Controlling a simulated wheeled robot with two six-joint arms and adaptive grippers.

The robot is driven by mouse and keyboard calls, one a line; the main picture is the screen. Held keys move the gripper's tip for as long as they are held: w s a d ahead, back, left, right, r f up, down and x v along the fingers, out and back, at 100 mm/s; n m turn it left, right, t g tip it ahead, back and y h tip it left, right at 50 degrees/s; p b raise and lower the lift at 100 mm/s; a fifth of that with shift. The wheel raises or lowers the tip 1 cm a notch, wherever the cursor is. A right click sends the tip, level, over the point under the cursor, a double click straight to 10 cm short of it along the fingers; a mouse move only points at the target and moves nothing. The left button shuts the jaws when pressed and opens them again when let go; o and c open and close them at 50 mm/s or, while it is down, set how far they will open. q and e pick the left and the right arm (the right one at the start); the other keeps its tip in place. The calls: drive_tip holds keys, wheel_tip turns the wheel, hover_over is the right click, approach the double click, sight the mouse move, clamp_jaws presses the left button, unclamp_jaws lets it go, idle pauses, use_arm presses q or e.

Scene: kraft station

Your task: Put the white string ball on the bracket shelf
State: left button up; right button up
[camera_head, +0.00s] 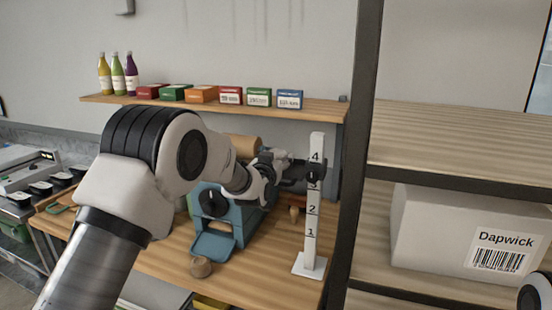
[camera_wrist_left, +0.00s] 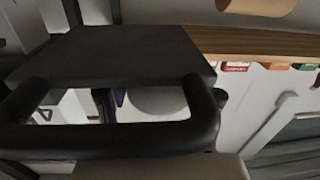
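The bracket shelf (camera_head: 322,107) is a wooden board on the back wall, holding bottles and small boxes. It also shows in the left wrist view (camera_wrist_left: 245,43), where the boxes appear below the board. My left gripper (camera_head: 312,172) reaches in front of the wall below the shelf, overlapping the numbered white post in the head view. Its dark parts fill much of the left wrist view (camera_wrist_left: 150,105); its opening is unclear. A pale rounded shape shows between them; I cannot tell whether it is the white string ball. No ball is clear in the head view. My right gripper is out of view.
The numbered post (camera_head: 311,225) stands on the wooden bench (camera_head: 255,285). A blue machine (camera_head: 228,217) and a brown roll (camera_head: 245,146) are beside my left arm. A dark upright (camera_head: 357,150) and a rack with a white carton (camera_head: 430,235) stand at right.

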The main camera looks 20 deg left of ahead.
use_arm(q)
drive_tip(key=shift+o, duration=1.3)
drive_tip(key=shift+w, duration=0.15)
drive_tip(key=shift+r, duration=0.2)
drive_tip(key=shift+s+f, duration=0.1)
drive_tip(key=shift+s, duration=0.25)
drive_tip(key=s+b, duration=0.4)
drive_tip(key=s, duration=0.8)
drive_tip(key=s+f+g, duration=0.3)
drive_tip(key=s+f, duration=0.1)
drive_tip(key=f, duration=0.7)
drive_tip(key=s+f+g, duration=0.3)
drive_tip(key=s+f, duration=0.1)
drive_tip(key=f, duration=0.7)
drive_tip(key=s+f+g, duration=0.2)
drive_tip(key=s+f, duration=0.3)
drive_tip(key=f, duration=0.7)
drive_tip(key=s+f+g, duration=0.4)
drive_tip(key=s+f, duration=0.4)
drive_tip(key=s, duration=0.7)
drive_tip(key=s+f+g+h, duration=0.1)
drive_tip(key=s+f+g, duration=0.4)
drive_tip(key=s, duration=1)
wheel_tip(320, 180, down, 4)
drive_tip(key=shift+s+a+r+g, duration=0.15)
drive_tip(key=shift+s+r+g, duration=0.05)
drive_tip(key=shift+r+g, duration=0.1)
